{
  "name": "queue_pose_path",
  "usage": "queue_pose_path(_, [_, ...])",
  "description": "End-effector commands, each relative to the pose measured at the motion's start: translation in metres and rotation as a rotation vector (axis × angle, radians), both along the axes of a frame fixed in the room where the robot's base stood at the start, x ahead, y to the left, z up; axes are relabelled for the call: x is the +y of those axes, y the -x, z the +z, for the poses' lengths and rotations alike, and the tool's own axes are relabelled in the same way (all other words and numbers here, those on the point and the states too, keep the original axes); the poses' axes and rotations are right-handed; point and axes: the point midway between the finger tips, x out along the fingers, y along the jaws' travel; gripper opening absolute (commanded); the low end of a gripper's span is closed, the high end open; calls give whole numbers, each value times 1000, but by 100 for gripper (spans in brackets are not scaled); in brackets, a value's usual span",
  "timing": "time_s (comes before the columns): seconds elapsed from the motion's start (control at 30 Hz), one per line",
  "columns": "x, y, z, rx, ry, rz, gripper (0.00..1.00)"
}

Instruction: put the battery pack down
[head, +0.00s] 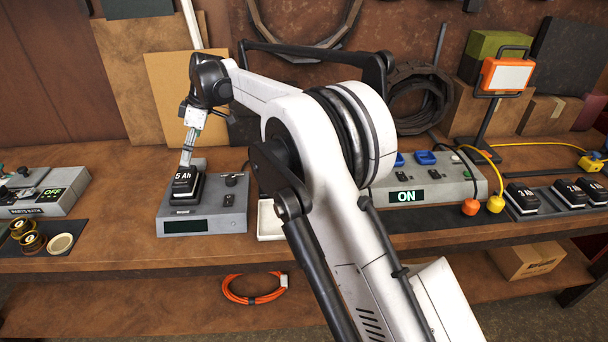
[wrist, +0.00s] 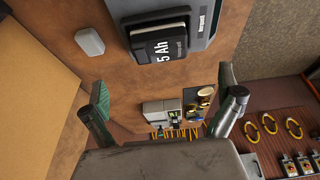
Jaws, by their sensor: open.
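The battery pack (head: 184,188), black with a white "5 Ah" label, sits on a grey device with a dark display (head: 206,222) on the bench. In the wrist view the pack (wrist: 160,40) rests on that device at the top of the picture. My gripper (head: 187,160) is just above and behind the pack in the head view. In the wrist view my gripper (wrist: 163,84) has its two fingers wide apart, with nothing held between them. The pack lies beyond the fingertips in that view. Whether a finger touches it I cannot tell.
Right of the device stand a pale tray (head: 270,222), partly hidden by my arm, and a grey unit showing "ON" (head: 405,196). Several smaller packs (head: 522,198) sit at the far right. A unit showing "OFF" (head: 50,195) is at the left. Cardboard panels (head: 188,105) lean behind.

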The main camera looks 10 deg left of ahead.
Motion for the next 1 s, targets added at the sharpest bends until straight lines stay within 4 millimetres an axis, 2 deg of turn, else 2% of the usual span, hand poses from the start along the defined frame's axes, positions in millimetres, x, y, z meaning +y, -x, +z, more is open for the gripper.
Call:
queue_pose_path(0.2, [-8,-3,6,-1,1,-19,100])
queue_pose_path(0.27, [-19,-7,14,-4,3,-46,100])
queue_pose_path(0.37, [-49,-17,36,-8,7,-119,100])
queue_pose_path(0.5, [-106,-29,71,-17,10,-258,100])
queue_pose_path(0.67, [-173,-32,106,-28,10,-417,100])
queue_pose_path(0.83, [-245,-26,137,-39,7,-583,100])
queue_pose_path(1.0, [-316,-9,160,-49,-1,-747,100])
